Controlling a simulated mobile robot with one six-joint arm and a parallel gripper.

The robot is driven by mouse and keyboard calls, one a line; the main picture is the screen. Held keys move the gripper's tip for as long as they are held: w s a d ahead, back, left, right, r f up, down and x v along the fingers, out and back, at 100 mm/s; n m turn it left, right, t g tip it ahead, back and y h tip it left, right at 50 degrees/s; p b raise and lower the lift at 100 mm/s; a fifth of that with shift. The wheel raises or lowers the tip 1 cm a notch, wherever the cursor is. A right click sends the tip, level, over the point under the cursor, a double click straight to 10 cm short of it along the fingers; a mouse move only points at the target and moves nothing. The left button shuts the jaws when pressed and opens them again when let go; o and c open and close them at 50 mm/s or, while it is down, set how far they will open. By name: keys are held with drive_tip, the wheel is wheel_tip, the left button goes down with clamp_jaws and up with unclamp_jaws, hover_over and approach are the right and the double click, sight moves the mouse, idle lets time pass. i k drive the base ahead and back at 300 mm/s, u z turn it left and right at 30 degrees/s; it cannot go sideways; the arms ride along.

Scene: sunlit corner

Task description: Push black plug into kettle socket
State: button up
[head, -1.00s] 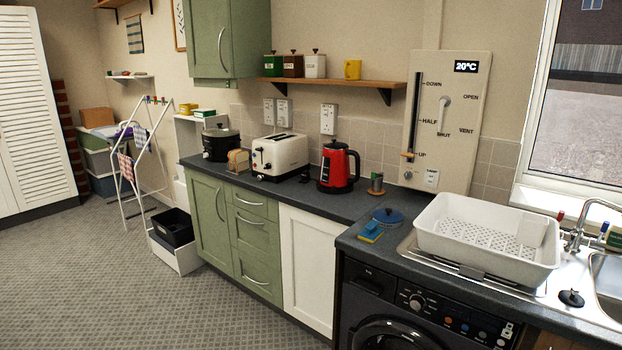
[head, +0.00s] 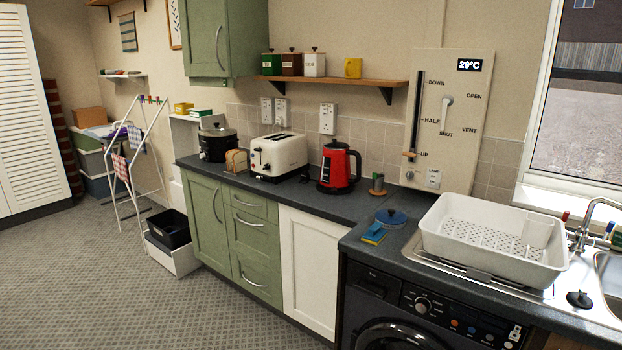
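A red and black kettle (head: 338,167) stands upright on the dark worktop against the tiled wall. A white wall socket (head: 327,118) is above and slightly left of the kettle. Two more white sockets (head: 267,110) are side by side above the toaster. A small black object (head: 305,177) lies on the worktop between toaster and kettle. It may be the black plug, but it is too small to be sure. No cord can be made out. My gripper is not in view.
A cream toaster (head: 277,156) and a black slow cooker (head: 217,143) stand left of the kettle. A small pot (head: 377,184), a blue-lidded dish (head: 390,216) and a white dish rack (head: 493,241) are to the right. A wooden shelf (head: 340,80) overhangs the sockets. The floor (head: 110,290) ahead is clear.

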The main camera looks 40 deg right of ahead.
sight(305, 175)
drive_tip(key=u, duration=0.05)
drive_tip(key=i, duration=1)
drive_tip(key=z, duration=0.05)
